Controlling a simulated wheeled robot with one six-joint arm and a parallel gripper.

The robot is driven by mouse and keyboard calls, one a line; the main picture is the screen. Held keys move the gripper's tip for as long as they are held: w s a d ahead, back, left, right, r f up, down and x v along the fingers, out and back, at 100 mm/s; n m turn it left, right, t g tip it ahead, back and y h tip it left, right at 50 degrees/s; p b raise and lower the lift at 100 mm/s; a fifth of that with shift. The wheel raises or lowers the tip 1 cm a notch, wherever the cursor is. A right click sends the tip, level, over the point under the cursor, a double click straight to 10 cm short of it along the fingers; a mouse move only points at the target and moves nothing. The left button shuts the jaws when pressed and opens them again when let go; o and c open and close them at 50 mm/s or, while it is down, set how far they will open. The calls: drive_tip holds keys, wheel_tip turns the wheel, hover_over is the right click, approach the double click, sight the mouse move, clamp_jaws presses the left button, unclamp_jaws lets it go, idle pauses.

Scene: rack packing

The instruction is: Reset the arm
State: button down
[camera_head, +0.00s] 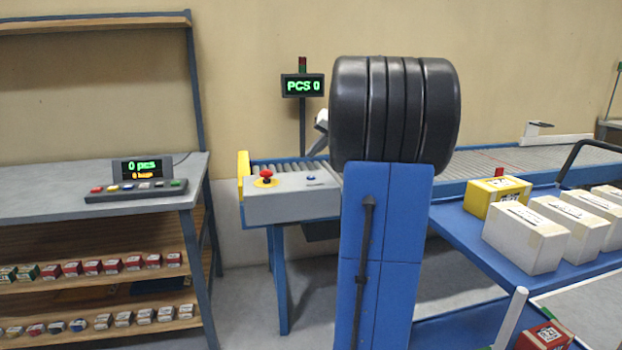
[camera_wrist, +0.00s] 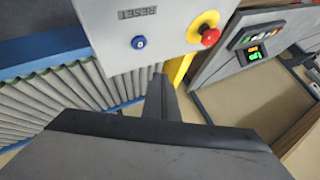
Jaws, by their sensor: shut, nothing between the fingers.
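My gripper (camera_wrist: 161,92) shows at the middle of the wrist view, with its dark fingers together and nothing held between them. It is over the near side of a grey control box (camera_wrist: 150,25), apart from its buttons as far as I can tell. The box has a red button (camera_wrist: 210,37) on a yellow base and a small blue button (camera_wrist: 138,42) by a "RESET" label. In the head view the same red button (camera_head: 266,174) and blue button (camera_head: 311,178) show. My blue column and black arm fill the middle of the head view and hide the gripper there.
A roller conveyor (camera_head: 480,172) runs along the wall. A blue table (camera_head: 455,219) at right carries several white boxes (camera_head: 526,238) and a yellow box (camera_head: 496,196). At left, a shelf unit (camera_head: 60,203) holds small boxes and a button panel (camera_head: 136,191). Displays read "PCS 0" and "0 pcs".

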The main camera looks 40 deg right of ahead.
idle(0.8)
drive_tip(key=s+a+f+n+g, duration=0.1)
drive_tip(key=s+a+f, duration=0.15)
drive_tip(key=a, duration=0.65)
drive_tip(key=s+a+f+n+g, duration=0.1)
drive_tip(key=s+a+f, duration=0.15)
drive_tip(key=a, duration=0.75)
drive_tip(key=s+a+f+n+g, duration=0.1)
drive_tip(key=s+a+n, duration=0.15)
drive_tip(key=a, duration=0.65)
drive_tip(key=s+a+f+n, duration=0.1)
drive_tip(key=s+a+f, duration=0.3)
drive_tip(key=s, duration=0.3)
drive_tip(key=s+a+f+n+g, duration=0.1)
drive_tip(key=s+a+f, duration=0.4)
drive_tip(key=s, duration=0.2)
drive_tip(key=s+a+f+n, duration=0.1)
drive_tip(key=s+a+f, duration=0.3)
drive_tip(key=s, duration=0.3)
drive_tip(key=shift+a+f+n+h, duration=0.2)
drive_tip(key=shift+f+n+h, duration=0.15)
drive_tip(key=shift+f, duration=0.3)
